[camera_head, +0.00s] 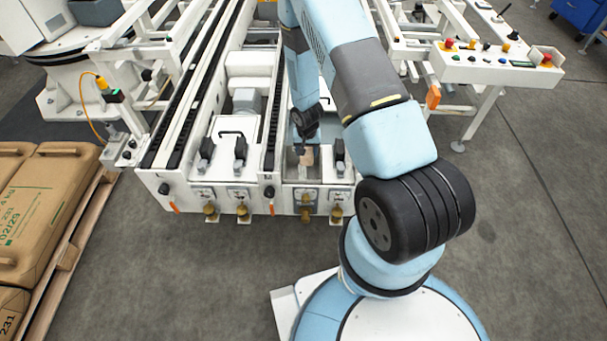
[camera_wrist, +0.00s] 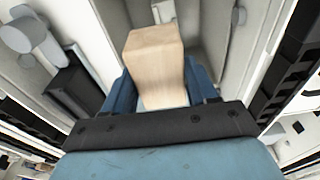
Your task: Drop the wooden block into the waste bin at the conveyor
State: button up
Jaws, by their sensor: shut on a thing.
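The wooden block (camera_wrist: 155,60) is pale and box-shaped, held upright between the blue fingers of my gripper (camera_wrist: 160,92) in the wrist view. In the head view the block (camera_head: 306,157) is small, just below my gripper (camera_head: 303,148), over the front end of the white conveyor frame (camera_head: 250,200). My gripper is shut on the block. I cannot make out the waste bin in either view.
Black handles and clamps stand on the conveyor's front covers on both sides of my gripper. Brown sacks (camera_head: 40,205) lie on a wooden pallet at the left. A control panel (camera_head: 495,62) stands at the upper right. The grey floor (camera_head: 170,270) in front is clear.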

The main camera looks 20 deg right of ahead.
jog(key=shift+f, duration=1.6)
jog(key=o, duration=1.2)
jog(key=shift+c, duration=0.2)
jog(key=shift+r, duration=0.1)
jog(key=r, duration=0.4)
jog(key=s+r, duration=0.1)
jog(key=r, duration=0.8)
jog(key=shift+s+a+r, duration=0.2)
jog(key=shift+s+a, duration=0.05)
jog(key=shift+a, duration=0.05)
